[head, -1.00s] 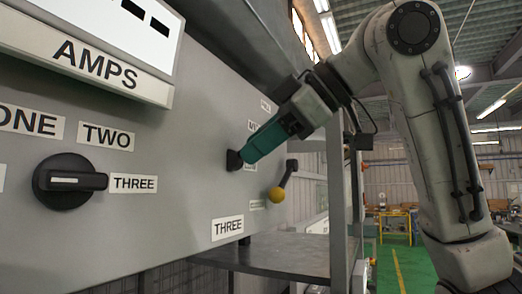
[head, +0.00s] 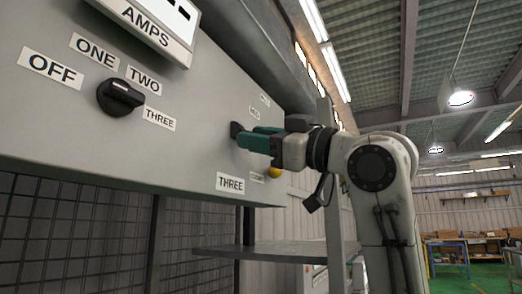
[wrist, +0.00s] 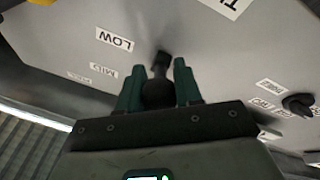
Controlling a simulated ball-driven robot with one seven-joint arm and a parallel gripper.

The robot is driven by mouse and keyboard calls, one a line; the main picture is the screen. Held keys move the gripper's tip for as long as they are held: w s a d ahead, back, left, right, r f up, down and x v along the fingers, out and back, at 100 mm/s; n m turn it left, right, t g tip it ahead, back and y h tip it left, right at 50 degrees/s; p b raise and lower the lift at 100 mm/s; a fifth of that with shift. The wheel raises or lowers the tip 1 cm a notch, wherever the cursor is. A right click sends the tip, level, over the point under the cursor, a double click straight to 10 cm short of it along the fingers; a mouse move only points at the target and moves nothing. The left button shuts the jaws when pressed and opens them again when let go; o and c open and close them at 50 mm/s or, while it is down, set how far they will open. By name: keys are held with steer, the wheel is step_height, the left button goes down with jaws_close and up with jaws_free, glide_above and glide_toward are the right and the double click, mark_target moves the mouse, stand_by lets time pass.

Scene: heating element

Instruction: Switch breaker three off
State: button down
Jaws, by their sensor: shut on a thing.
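My gripper (head: 243,138) has teal fingers and is at a small black knob (head: 235,130) on the grey panel's right part. In the wrist view the fingers stand on either side of the black knob (wrist: 158,88), shut on it, beside labels reading LOW (wrist: 114,40) and MID (wrist: 104,68). A label THREE (head: 230,183) is on the panel below and left of my gripper. A yellow ball (head: 275,172) on a lever sits just below my gripper, its arm mostly hidden. I cannot tell which control is breaker three.
A black rotary selector (head: 120,97) is at the left, ringed by OFF, ONE, TWO and THREE labels, with an AMPS display (head: 150,25) above it. A dark shelf (head: 275,254) is below the panel. Open workshop space lies at the right.

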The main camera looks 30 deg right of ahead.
steer(key=shift+w+a+f+t+y+b, duration=0.2)
steer(key=shift+f+t+y+b, duration=0.4)
steer(key=shift+t+b, duration=0.35)
steer(key=c, duration=1.1)
jaws_free()
steer(key=b+v, duration=0.2)
steer(key=v, duration=0.8)
steer(key=shift+s+d+f, duration=0.2)
steer(key=shift+s, duration=0.05)
